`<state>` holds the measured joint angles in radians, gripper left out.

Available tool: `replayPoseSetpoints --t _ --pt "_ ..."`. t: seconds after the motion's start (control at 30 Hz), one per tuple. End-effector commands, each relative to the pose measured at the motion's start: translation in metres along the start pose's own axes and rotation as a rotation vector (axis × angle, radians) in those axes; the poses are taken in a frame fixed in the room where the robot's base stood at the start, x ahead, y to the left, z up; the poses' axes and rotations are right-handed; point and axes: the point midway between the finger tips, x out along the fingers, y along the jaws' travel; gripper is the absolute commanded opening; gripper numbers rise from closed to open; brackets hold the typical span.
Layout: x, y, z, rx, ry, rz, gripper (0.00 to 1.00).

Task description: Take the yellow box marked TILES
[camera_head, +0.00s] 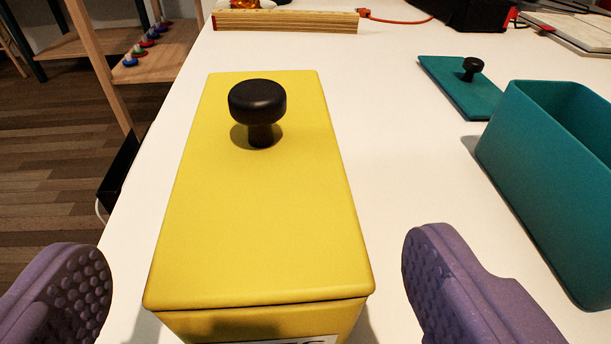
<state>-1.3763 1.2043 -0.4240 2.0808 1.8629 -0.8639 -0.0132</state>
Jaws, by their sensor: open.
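A yellow box (255,210) with a closed yellow lid stands on the white table in the middle of the view. A black round knob (258,105) sits on the far part of its lid. A white label shows at the bottom edge on its near face, mostly cut off, so its word cannot be read. My gripper (255,290) is open. One purple padded finger is left of the box's near end and the other is right of it, both apart from the box.
A teal open box (545,170) stands on the right, with a teal lid (455,85) with a black knob lying behind it. The white table (390,150) is clear between the boxes. The table's left edge runs close beside the yellow box. A wooden shelf (165,55) stands beyond that edge.

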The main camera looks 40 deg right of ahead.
Motion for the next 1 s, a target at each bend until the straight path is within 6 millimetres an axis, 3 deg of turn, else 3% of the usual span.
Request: replayPoseSetpoints --t 0.4,0.67,0.77,0.9,1.0 --pt "0.063 0.001 0.0 0.0 0.001 0.0 1.0" --pt "0.067 0.0 -0.002 0.001 -0.002 -0.002 1.0" --pt "0.067 0.0 -0.002 0.001 -0.002 -0.002 0.82" --pt "0.067 0.0 -0.002 0.001 -0.002 -0.002 0.49" --pt "0.067 0.0 -0.002 0.001 -0.001 -0.002 0.47"
